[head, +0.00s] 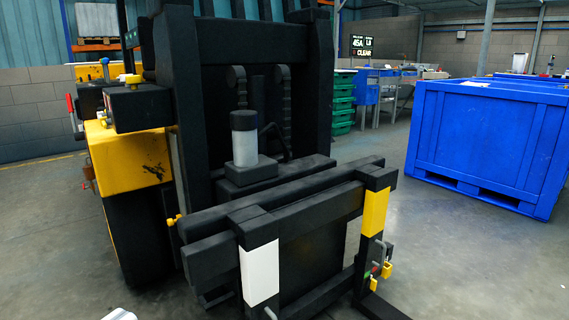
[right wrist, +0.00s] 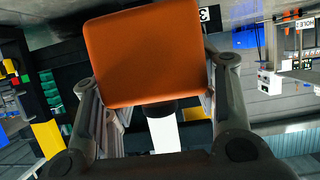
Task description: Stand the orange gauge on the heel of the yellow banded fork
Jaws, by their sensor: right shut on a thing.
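The orange gauge (right wrist: 150,55) fills the upper middle of the right wrist view as a blocky orange shape. My right gripper (right wrist: 155,100) is shut on it, with a finger on each side. The yellow banded fork (head: 375,212) hangs at the right end of the black carriage in the head view, its heel low near the bottom edge. Its yellow band seems to show at the left of the right wrist view (right wrist: 48,137). The gauge and right gripper are not in the head view. My left gripper is in neither view.
The white banded fork (head: 260,272) hangs to the left on the same carriage. Small yellow and red fittings (head: 382,268) hang beside the yellow banded fork. A blue crate (head: 490,140) stands to the right. Open floor lies between the crate and the carriage.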

